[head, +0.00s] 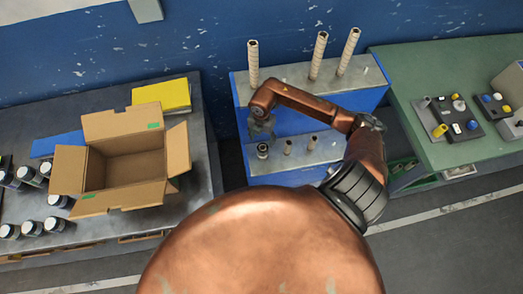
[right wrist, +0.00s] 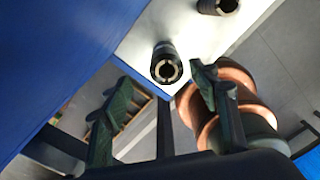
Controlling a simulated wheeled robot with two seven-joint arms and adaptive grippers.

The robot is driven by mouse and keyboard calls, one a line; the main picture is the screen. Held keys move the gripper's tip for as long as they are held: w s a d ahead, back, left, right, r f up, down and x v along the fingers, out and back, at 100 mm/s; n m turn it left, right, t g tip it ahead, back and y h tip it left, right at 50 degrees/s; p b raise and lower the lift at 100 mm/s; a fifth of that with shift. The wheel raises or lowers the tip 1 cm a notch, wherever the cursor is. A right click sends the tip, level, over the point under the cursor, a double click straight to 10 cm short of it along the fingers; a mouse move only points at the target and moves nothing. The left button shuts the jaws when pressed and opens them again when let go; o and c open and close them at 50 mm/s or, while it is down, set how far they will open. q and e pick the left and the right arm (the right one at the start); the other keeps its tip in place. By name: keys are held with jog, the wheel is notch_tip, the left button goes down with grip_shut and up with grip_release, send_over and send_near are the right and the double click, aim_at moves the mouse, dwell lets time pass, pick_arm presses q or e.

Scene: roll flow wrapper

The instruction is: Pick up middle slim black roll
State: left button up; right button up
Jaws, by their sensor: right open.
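Three short slim rolls stand upright in a row on the lower step of a blue stand: a left one (head: 262,151), a middle one (head: 287,147) and a right one (head: 311,143). My right gripper (head: 261,130) hangs over the left end of this row, close above the left roll. In the right wrist view the gripper (right wrist: 158,105) is open and empty, its green fingers apart. A black roll with a ringed end (right wrist: 166,64) shows beyond the gap between the fingers, and a second black roll (right wrist: 218,5) is cut off at the top. My left gripper is out of view.
Three tall rolls (head: 316,55) stand on the upper step of the stand (head: 360,100). An open cardboard box (head: 125,165) and several jars (head: 30,228) are on the left table. A green table (head: 425,140) with control boxes is at right.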

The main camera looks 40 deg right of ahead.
aim_at(263, 148)
notch_tip(263, 148, down, 2)
jog(key=shift+s+a+f, duration=0.1)
jog(key=shift+f, duration=0.15)
jog(key=f, duration=0.2)
jog(key=s+f, duration=0.1)
jog(key=f, duration=0.1)
jog(key=shift+f, duration=0.15)
jog(key=shift+w+f, duration=0.15)
jog(key=shift+f, duration=0.1)
jog(key=shift+c, duration=0.6)
jog(key=c, duration=1.3)
